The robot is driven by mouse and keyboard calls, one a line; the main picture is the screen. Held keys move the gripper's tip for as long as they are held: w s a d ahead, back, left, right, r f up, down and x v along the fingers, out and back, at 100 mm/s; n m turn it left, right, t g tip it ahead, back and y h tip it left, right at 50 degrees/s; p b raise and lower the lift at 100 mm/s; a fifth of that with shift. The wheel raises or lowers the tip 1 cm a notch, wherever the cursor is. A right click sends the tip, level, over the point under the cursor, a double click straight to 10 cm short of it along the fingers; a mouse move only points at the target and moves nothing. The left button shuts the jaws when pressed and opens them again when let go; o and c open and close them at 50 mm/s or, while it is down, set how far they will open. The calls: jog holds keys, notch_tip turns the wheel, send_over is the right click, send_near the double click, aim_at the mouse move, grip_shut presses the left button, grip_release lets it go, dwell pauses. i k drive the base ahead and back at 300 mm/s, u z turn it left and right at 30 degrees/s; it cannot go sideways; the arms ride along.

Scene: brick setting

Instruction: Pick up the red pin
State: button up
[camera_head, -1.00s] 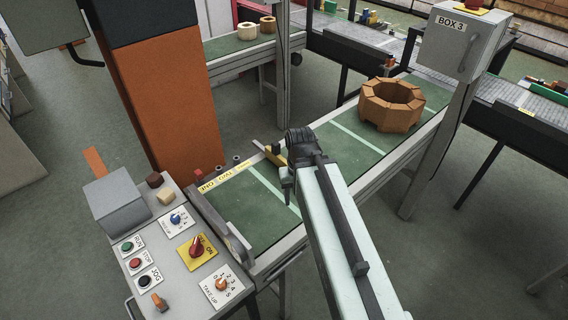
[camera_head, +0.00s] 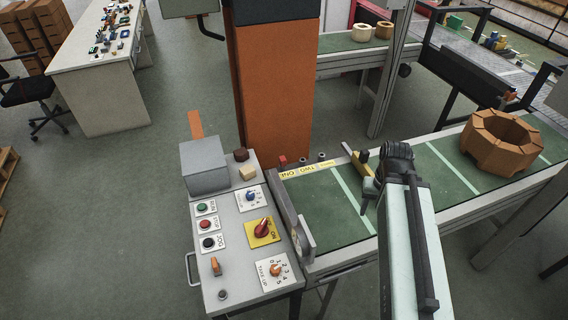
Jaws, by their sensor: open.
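A small red pin (camera_head: 283,160) stands at the back edge of the conveyor, by the end of the yellow label strip marked ONE. My gripper (camera_head: 369,192) is at the far end of my pale arm, over the green belt, to the right of the red pin and well apart from it. Its jaws are open and look empty. The arm's dark wrist hides part of the gripper.
Two dark pins (camera_head: 312,159) stand right of the red one, and a yellow bar (camera_head: 361,163) lies near the gripper. A control panel (camera_head: 235,228) with knobs is at the left. An orange column (camera_head: 272,95) rises behind. A brown segmented ring (camera_head: 492,150) sits on the belt.

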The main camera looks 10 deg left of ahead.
aim_at(282, 161)
jog(key=u, duration=3.3)
jog(key=k, duration=1.3)
jog(key=z, duration=0.55)
jog(key=i, duration=1)
jog(key=u, duration=0.05)
